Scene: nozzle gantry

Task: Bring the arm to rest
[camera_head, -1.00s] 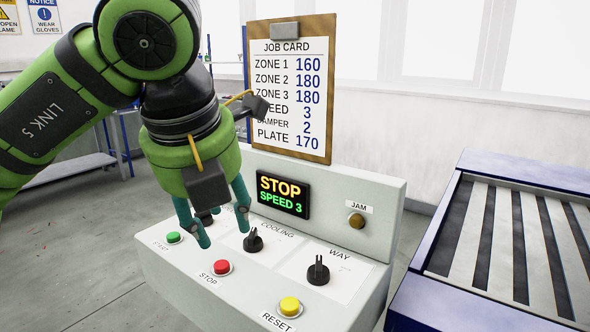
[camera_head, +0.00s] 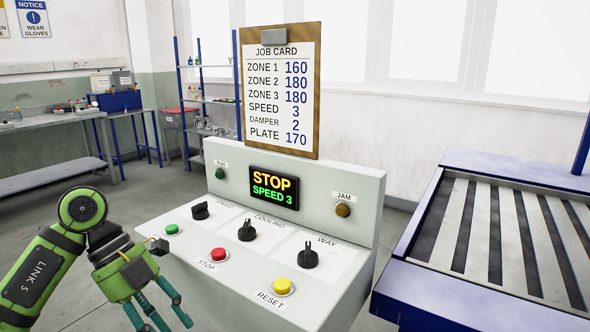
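My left gripper (camera_head: 163,322) hangs low at the left, in front of and left of the grey control console (camera_head: 225,300). Its teal fingers are spread apart with nothing between them, pointing down near the bottom edge of the picture. It is clear of the knobs and buttons. The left arm is folded low in the bottom left corner. The console's display (camera_head: 274,187) reads STOP and SPEED 3. My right gripper is not in view.
The console carries a green button (camera_head: 172,229), red button (camera_head: 219,255), yellow button (camera_head: 283,287) and several black knobs. A job card (camera_head: 280,90) stands behind it. A blue-framed slatted conveyor (camera_head: 400,290) is at right. Workbenches stand back left.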

